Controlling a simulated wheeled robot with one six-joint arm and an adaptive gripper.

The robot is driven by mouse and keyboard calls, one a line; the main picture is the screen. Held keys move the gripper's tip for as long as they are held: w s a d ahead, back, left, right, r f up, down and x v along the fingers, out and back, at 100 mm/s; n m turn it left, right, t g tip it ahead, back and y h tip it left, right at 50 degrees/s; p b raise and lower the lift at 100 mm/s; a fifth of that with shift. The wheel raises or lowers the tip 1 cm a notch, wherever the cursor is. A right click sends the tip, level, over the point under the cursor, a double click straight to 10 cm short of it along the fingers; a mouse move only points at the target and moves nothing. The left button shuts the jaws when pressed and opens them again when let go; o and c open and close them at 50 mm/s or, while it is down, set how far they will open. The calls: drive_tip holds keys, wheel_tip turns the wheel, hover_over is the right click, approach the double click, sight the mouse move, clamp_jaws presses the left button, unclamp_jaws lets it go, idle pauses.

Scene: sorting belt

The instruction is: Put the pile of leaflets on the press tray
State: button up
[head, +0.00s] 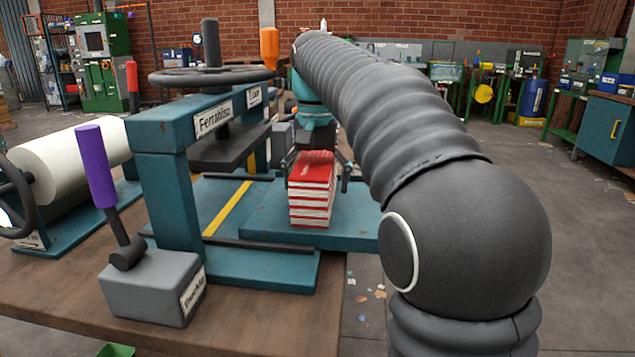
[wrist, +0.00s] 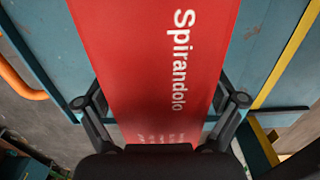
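The pile of leaflets (head: 311,198) is a neat stack with a red top and red and white layered sides. It stands upright on a flat teal plate (head: 268,228) that juts from the press; I cannot tell whether this plate is the press tray. My gripper (head: 317,172) is over the pile, with one finger at each long side. In the wrist view, the red top leaflet (wrist: 160,60) reads "Spirandolo" and lies between the fingers of my gripper (wrist: 159,92). The fingers are very close to its edges; contact is not clear. My arm hides part of the head view.
The teal press (head: 165,185) with a black handwheel (head: 212,76) stands left of the pile. A grey block with a purple-handled lever (head: 150,288) is at the front. A white roll (head: 75,163) lies at far left.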

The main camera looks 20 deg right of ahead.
sight(317, 176)
drive_tip(key=shift+r, duration=0.2)
wheel_tip(317, 176, up, 7)
drive_tip(key=shift+f+p, duration=0.15)
drive_tip(key=shift+p, duration=0.45)
drive_tip(key=shift+r, duration=0.3)
